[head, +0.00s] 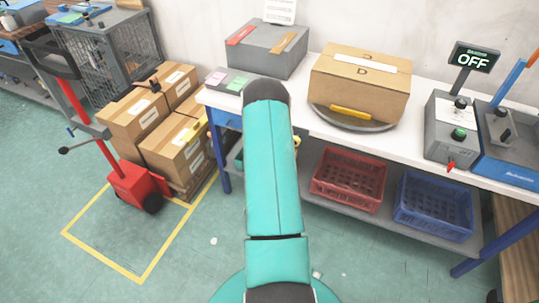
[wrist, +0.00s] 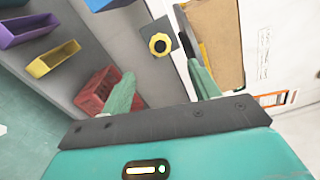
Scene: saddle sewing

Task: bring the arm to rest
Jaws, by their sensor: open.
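My teal arm (head: 270,165) stretches forward toward the workbench in the head view and hides my gripper there. In the wrist view my gripper (wrist: 162,74) is open, its two pale green fingers apart, with nothing held between them. A yellow knob on a dark plate (wrist: 159,44) shows beyond the gap between the fingertips, apart from them. The cardboard box (wrist: 215,40) appears beyond the right finger; in the head view it sits on a round turntable (head: 352,118) on the bench.
A red crate (head: 349,180) and a blue crate (head: 433,205) sit on the lower shelf. A red pallet jack (head: 130,185) and stacked boxes (head: 172,150) stand left.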

